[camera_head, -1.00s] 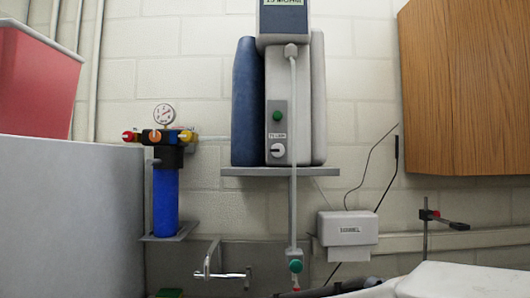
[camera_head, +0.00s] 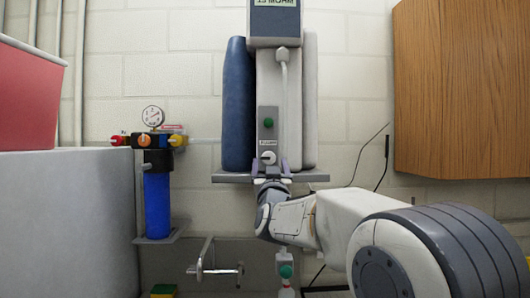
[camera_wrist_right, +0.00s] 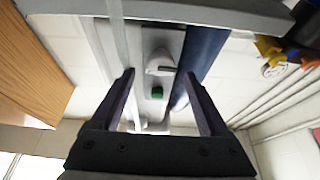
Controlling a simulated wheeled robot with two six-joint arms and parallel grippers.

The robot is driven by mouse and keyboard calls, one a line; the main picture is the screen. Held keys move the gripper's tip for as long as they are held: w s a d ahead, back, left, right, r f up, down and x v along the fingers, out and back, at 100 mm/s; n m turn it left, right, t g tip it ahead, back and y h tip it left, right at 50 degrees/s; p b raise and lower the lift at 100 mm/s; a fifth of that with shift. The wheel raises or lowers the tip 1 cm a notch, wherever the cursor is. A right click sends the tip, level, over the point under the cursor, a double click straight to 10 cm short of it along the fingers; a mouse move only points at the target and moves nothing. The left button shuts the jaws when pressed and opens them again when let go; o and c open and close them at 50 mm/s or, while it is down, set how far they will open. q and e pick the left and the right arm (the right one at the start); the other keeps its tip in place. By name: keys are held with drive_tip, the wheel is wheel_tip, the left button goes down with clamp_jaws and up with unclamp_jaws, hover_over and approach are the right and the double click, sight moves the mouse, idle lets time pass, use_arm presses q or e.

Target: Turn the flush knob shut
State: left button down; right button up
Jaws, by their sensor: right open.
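The flush knob (camera_head: 268,157) is a small white knob on a grey panel low on the front of the wall-mounted unit, below a green button (camera_head: 268,122). My right gripper (camera_head: 271,168) is raised in front of the panel's lower end, with its fingertips on either side of the knob in the head view. In the right wrist view the knob (camera_wrist_right: 160,66) shows between and just past the two dark open fingertips (camera_wrist_right: 159,76). I cannot tell whether they touch it. My left gripper is out of view.
A grey shelf (camera_head: 225,178) carries the unit, with a blue cylinder (camera_head: 238,105) on its left. A blue filter with gauge (camera_head: 157,205) hangs further left. A wooden cabinet (camera_head: 460,90) is at upper right.

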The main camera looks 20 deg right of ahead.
sight(268, 158)
drive_tip(key=shift+p+x, duration=0.5)
drive_tip(key=shift+x, duration=0.9)
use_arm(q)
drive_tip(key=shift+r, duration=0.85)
use_arm(e)
clamp_jaws()
drive_tip(key=shift+f, duration=0.1)
